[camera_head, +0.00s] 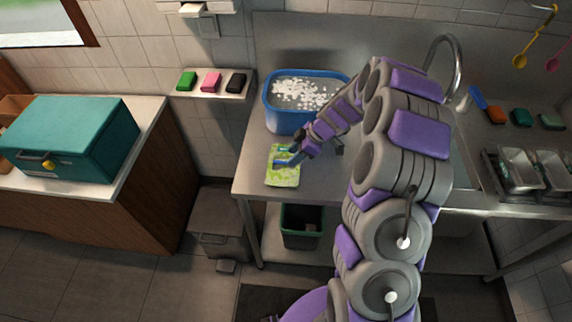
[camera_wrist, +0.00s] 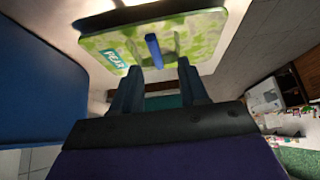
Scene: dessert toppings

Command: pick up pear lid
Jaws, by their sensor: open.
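The pear lid (camera_head: 284,177) is a flat green patterned panel on the front left of the steel counter, with a blue handle. In the wrist view the lid (camera_wrist: 205,40) shows a PEAR label, and its blue handle (camera_wrist: 153,50) stands up between and just ahead of my fingertips. My gripper (camera_head: 291,158) is over the lid from the right in the head view, and it hides part of the lid. In the wrist view my gripper (camera_wrist: 155,70) is open, with one finger on each side of the handle's line. I cannot tell whether either finger touches it.
A blue tub (camera_head: 283,121) of foamy water stands behind the lid. A ledge (camera_head: 220,92) with green, pink and black blocks is on the wall. A teal box (camera_head: 70,135) is on the left counter. A dark bin (camera_head: 301,222) sits under the steel counter (camera_head: 320,182).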

